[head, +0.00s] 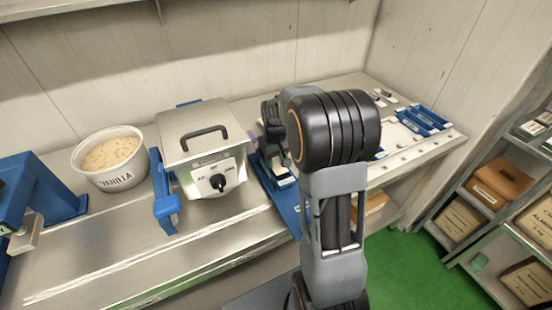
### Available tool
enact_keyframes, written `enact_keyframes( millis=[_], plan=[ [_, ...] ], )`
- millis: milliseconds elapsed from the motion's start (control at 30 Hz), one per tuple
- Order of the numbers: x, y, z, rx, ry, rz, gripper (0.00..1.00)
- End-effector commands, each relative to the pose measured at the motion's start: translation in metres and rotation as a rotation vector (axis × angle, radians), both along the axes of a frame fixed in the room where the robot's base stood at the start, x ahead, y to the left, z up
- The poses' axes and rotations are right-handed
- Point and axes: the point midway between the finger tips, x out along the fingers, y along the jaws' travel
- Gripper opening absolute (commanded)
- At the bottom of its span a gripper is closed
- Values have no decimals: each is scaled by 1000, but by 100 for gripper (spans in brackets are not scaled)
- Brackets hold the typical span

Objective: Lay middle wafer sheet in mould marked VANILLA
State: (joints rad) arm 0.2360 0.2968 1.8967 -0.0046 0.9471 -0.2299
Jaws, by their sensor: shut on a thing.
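My gripper (270,122) shows only in part, dark, left of my arm's big joint and just right of the steel kettle. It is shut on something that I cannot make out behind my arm. Below it, a blue tray or mould (281,202) lies on the bench, with a pale piece in it, partly hidden by my arm. Blue moulds (426,119) stand at the bench's right end; I cannot read their labels. The word VANILLA shows on a white tub (117,182) of pale mix at the left. I cannot pick out any wafer sheet clearly.
The steel kettle (206,146) with a black handle and dial stands mid-bench. A blue lever (166,206) is at its left side. A blue stand (40,195) is at far left. Shelves with boxes (500,184) stand right. The front bench strip (120,250) is clear.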

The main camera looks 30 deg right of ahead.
Motion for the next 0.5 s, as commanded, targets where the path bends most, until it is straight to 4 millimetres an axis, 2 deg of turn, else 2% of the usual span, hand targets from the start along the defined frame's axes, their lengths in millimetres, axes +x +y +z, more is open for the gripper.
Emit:
enact_keyframes(
  millis=[167, 200, 500],
  plan=[
    [0, 0, 0, 0, 0, 0, 22],
    [0, 0, 0, 0, 0, 0, 47],
    [0, 0, 0, 0, 0, 0, 74]
  ],
)
